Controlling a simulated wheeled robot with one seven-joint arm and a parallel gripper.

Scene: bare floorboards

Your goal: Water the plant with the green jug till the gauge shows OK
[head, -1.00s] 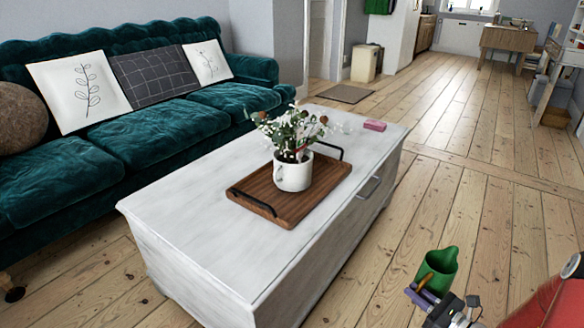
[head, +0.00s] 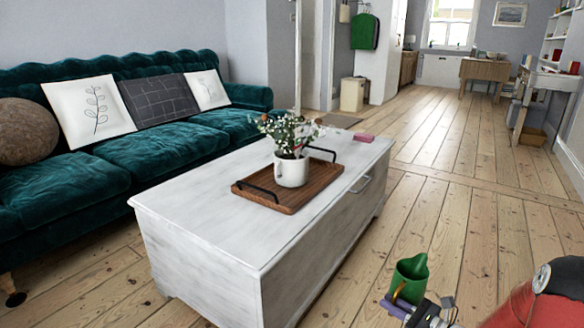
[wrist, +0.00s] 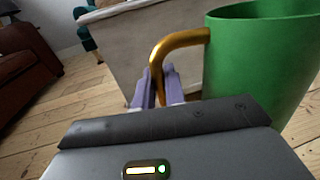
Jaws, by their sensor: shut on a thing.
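The green jug (head: 410,281) has a spout at its rim and a gold handle; it is upright at the lower right of the head view, and fills the right of the wrist view (wrist: 262,62). My gripper (head: 396,304) is shut on its gold handle (wrist: 172,48), with the purple fingers around the lower end. The plant (head: 289,132), leafy with white flowers, stands in a white mug (head: 292,171) on a wooden tray (head: 263,193) on the white chest. The jug is apart from the plant, in front and to the right of the chest. I cannot make out a gauge; the jug's contents are hidden.
The white chest (head: 205,221) stands between the jug and the teal sofa (head: 150,150). A pink block (head: 363,138) lies near its far right corner. Open floorboards (head: 455,205) stretch to the right and back.

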